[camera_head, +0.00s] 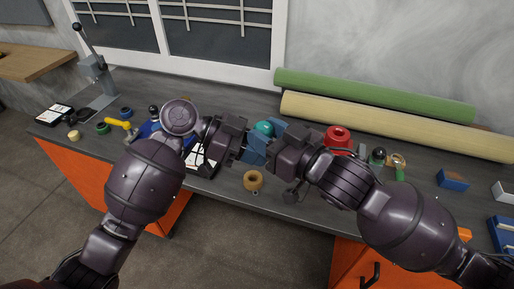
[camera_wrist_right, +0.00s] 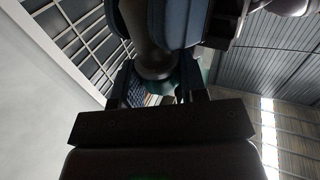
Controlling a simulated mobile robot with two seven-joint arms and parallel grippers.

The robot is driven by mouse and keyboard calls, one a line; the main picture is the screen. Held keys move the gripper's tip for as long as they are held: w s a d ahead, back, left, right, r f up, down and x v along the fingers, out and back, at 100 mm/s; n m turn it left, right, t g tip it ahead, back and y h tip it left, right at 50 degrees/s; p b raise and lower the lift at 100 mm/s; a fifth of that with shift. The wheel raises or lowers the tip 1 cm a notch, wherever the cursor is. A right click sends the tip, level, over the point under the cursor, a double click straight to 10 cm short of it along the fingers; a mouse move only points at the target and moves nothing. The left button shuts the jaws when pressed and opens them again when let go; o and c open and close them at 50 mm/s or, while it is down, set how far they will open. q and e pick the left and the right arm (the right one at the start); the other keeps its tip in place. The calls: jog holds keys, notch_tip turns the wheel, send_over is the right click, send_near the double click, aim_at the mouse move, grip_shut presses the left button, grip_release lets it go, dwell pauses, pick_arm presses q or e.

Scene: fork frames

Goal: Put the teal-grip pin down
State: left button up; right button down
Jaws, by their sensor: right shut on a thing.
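The teal-grip pin shows its rounded teal top (camera_head: 264,128) between my two grippers, above the bench; the rest of it is mostly hidden by the fingers. My right gripper (camera_head: 268,143) comes in from the right and is shut on the pin. My left gripper (camera_head: 250,146) comes in from the left and meets it, its blue fingers close against the pin. I cannot tell whether the left one is open or shut. In the right wrist view, a bit of teal (camera_wrist_right: 206,68) shows behind dark parts between and beside the fingers.
The grey bench (camera_head: 225,183) lies below. A tan ring (camera_head: 253,180) stands near its front edge, a red ring-shaped piece (camera_head: 338,137) to the right. Green (camera_head: 370,92) and cream (camera_head: 390,122) rolls lie along the back. A lever press (camera_head: 95,68) stands at far left.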

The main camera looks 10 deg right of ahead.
pick_arm(q)
grip_shut()
pick_arm(e)
jog(key=c, duration=0.6)
grip_release()
